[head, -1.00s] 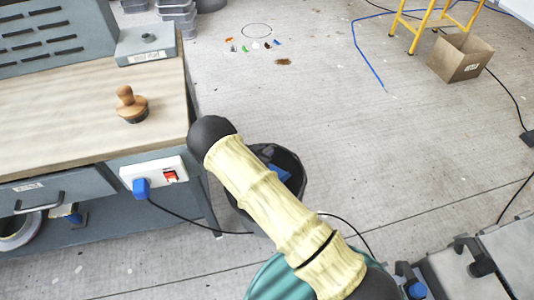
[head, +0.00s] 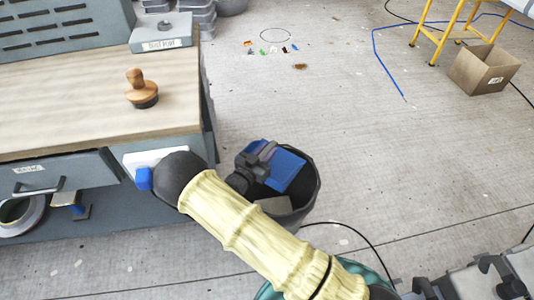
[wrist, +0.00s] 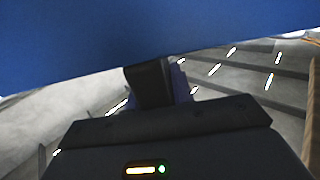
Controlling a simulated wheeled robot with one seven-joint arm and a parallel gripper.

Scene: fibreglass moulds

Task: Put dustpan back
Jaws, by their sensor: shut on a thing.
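The blue dustpan (head: 287,173) is in my gripper (head: 262,158), over the mouth of a black bin (head: 312,190) beside the workbench in the head view. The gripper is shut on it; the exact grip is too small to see. In the wrist view the dustpan (wrist: 130,45) fills the top as a broad blue surface, with the gripper (wrist: 150,85) below it. I cannot tell whether the dustpan touches the bin rim. A grey block with a label (head: 160,34) stands at the back of the workbench; its top holds a dark round piece.
The workbench (head: 70,90) on the left carries a wooden-handled brush (head: 141,88). Small coloured scraps (head: 270,49) and a brown patch (head: 300,66) lie on the floor. A cardboard box (head: 482,70) and yellow stand are at the back right. A black cable crosses the floor.

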